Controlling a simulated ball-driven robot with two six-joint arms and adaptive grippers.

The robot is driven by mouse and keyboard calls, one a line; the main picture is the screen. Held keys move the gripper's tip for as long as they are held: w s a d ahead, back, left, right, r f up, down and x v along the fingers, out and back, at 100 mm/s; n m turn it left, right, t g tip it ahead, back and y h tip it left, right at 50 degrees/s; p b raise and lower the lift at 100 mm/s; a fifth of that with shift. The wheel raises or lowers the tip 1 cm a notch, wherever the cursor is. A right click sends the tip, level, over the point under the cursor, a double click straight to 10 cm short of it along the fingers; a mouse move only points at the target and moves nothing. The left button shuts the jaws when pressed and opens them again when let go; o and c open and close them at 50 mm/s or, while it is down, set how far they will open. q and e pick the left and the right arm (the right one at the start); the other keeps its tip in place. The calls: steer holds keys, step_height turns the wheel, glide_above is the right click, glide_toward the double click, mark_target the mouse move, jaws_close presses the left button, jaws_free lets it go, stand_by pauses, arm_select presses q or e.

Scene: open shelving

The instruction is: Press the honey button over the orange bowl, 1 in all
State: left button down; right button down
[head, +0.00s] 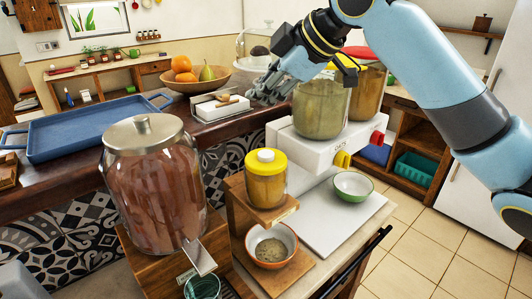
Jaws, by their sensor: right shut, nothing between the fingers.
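An orange bowl (291,238) with grainy beige contents stands on a low wooden base. Above it, a small amber jar (266,187) with a yellow lid sits on a wooden ledge. A round white button (266,155) is on top of the lid. My right gripper (264,92) is shut and empty. It is beyond the jar and higher in the picture, near the counter and to the left of a big greenish jar. It is apart from the button. My left gripper is not in view.
A large brown jar (155,195) stands left of the amber jar. A white dispenser (310,150) with yellow and red knobs carries two large jars. A green bowl (353,186) sits in front of it. A blue tray (85,130) and fruit bowl (194,86) are on the counter.

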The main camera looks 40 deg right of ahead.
steer(key=b, duration=0.6)
glide_above(264, 155)
step_height(264, 155, down, 7)
steer(key=shift+f, duration=0.9)
stand_by(0.5)
steer(key=shift+f, duration=0.45)
